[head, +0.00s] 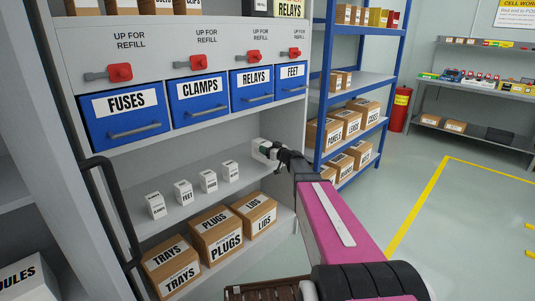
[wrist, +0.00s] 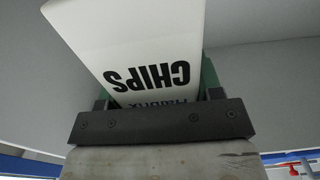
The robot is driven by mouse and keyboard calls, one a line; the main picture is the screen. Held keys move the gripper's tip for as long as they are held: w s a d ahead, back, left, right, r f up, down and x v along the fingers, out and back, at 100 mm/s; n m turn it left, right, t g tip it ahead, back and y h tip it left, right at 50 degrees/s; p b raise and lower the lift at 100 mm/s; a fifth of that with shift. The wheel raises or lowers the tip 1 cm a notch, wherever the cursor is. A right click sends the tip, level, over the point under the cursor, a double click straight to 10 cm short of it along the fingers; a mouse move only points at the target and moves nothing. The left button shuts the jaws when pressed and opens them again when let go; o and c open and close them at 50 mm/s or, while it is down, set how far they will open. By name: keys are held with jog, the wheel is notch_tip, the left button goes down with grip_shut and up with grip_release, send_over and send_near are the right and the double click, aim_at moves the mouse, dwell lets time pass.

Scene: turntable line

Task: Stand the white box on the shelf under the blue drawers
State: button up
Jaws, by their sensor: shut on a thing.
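The white box (head: 262,148) is in my gripper (head: 279,154), at the right end of the shelf (head: 190,172) under the blue drawers (head: 200,98). In the wrist view the white box (wrist: 125,35) carries black lettering, CHIPS, upside down in the picture. My gripper (wrist: 160,100) is shut on it, and its jaws hide part of the box's lower lettering. In the head view the box looks tilted. I cannot tell whether it touches the shelf.
Several small white boxes (head: 183,192) stand in a row on the same shelf, left of my gripper. Brown cartons (head: 215,236) fill the shelf below. The drawer fronts overhang above. A black handle bar (head: 112,210) stands at left; a blue rack (head: 322,90) is at right.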

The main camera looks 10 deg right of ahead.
jog(key=shift+f, duration=1.15)
jog(key=shift+f, duration=0.1)
jog(key=o, duration=1.1)
jog(key=shift+o, duration=0.2)
